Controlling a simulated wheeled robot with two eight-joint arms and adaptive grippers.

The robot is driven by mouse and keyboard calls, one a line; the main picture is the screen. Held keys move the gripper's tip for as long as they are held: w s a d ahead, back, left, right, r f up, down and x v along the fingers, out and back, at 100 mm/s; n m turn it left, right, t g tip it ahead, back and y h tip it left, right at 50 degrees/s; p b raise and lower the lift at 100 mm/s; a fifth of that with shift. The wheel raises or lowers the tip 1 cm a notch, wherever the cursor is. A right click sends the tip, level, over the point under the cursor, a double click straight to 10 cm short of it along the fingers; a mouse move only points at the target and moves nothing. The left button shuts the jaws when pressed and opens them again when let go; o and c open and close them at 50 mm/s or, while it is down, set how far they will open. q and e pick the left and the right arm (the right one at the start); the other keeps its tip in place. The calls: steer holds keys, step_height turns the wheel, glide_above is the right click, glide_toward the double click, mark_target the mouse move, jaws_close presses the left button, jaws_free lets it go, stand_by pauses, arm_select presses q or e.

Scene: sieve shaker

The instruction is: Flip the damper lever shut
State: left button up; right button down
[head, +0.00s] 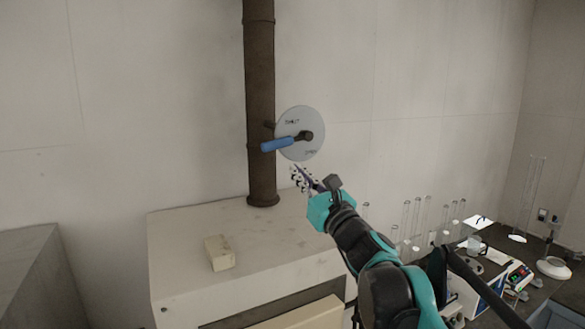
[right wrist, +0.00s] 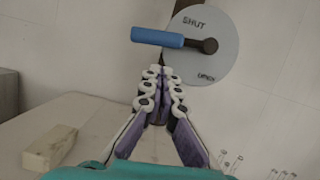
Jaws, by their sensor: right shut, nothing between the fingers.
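The damper lever has a blue handle (head: 277,144) that points left and slightly down from its dark pivot in the head view. The pivot sits on a round pale dial plate (head: 308,119) beside the brown vertical pipe. The dial reads SHUT near its top and OPEN near its bottom. In the right wrist view the blue handle (right wrist: 157,37) lies nearly level, left of the pivot on the dial (right wrist: 222,58). My right gripper (head: 296,170) is shut and empty, just below the lever and dial, apart from the handle. Its fingertips (right wrist: 160,72) show below the handle. My left gripper is out of view.
The pipe (head: 260,80) rises from a pale cabinet (head: 190,235). A cream block (head: 219,253) lies on the cabinet top, also in the right wrist view (right wrist: 50,148). Glassware and instruments stand on a dark bench (head: 545,285) at right.

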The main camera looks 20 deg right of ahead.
steer(key=v, duration=0.7)
steer(key=shift+b, duration=0.45)
steer(key=shift+s+d+f, duration=0.1)
steer(key=shift+s+f, duration=0.05)
steer(key=s+a+f+n+g+y+b, duration=0.1)
steer(key=s+a+f+n+g+b, duration=0.35)
steer(key=f, duration=0.85)
steer(key=s+a+f+n+g+y+b, duration=0.15)
steer(key=a+f+n+b, duration=0.4)
steer(key=f+n, duration=0.55)
steer(key=s+a+f+n+g+y+b, duration=0.1)
steer(key=s+a+f+n+g+b, duration=0.25)
steer(key=f, duration=1.15)
steer(key=s+d+f+n+g+h+b, duration=0.1)
steer(key=s+f+n+h+b, duration=0.1)
steer(key=f, duration=0.8)
steer(key=s+d+f+n+g+h+b, duration=0.2)
steer(key=f+n+b, duration=0.5)
steer(key=f, duration=0.4)
steer(key=s+d+f+n+g+h+b, duration=0.1)
steer(key=s+d+f+n+h+b, duration=0.1)
steer(key=f, duration=0.8)
steer(key=s+n+h+b, duration=0.1)
steer(key=s+n+b, duration=0.1)
steer(key=n+b, duration=0.1)
steer(key=shift+s+d+f, duration=0.25)
steer(key=shift+s+f, duration=0.05)
steer(key=shift+s, duration=0.1)
steer(key=shift+g, duration=0.25)
